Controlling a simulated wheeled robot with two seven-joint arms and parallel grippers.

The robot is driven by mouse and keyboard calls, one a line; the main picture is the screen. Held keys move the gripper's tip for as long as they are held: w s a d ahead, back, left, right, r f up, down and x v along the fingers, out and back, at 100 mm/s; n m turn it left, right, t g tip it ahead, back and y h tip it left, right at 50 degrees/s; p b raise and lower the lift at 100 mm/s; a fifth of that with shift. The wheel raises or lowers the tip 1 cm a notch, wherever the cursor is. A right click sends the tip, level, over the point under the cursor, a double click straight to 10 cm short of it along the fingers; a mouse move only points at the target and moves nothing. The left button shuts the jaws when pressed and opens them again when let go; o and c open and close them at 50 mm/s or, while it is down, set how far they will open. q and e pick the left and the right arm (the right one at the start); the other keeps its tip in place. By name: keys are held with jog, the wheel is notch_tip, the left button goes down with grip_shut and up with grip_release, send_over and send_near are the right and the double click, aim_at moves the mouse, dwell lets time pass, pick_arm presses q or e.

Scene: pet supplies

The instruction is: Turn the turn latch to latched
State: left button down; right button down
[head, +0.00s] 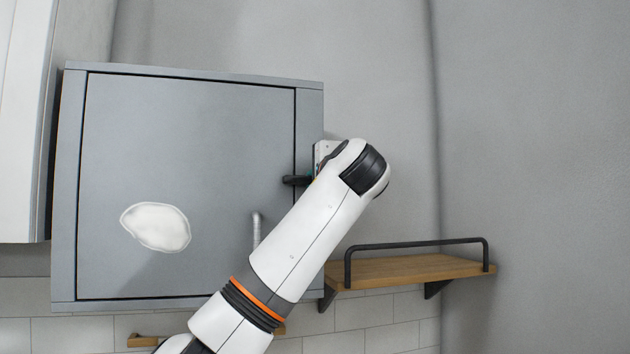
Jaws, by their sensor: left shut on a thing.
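A grey wall cabinet (310,110) has a closed grey door (190,150). The turn latch (293,181) is a small dark bar at the door's right edge. It lies about level and reaches across the gap between the door and the right frame strip. My left gripper (314,178) is at the right end of the latch and is shut on it. My wrist and forearm hide most of the gripper, its fingertips and the latch's right part. My right gripper is not in view.
A grey metal handle (257,228) stands on the door's lower right, close beside my forearm. A pale patch (160,227) is on the door. A wooden shelf with a dark rail (410,271) is at the lower right. Bare wall lies right of the cabinet.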

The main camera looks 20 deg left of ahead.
pick_arm(q)
jog(key=shift+f, duration=0.1)
dwell(0.3)
jog(key=c, duration=1.4)
grip_release()
jog(key=shift+d, duration=0.15)
jog(key=shift+o, duration=0.2)
jog(key=b+v, duration=0.7)
jog(key=v, duration=0.5)
jog(key=shift+w, duration=0.1)
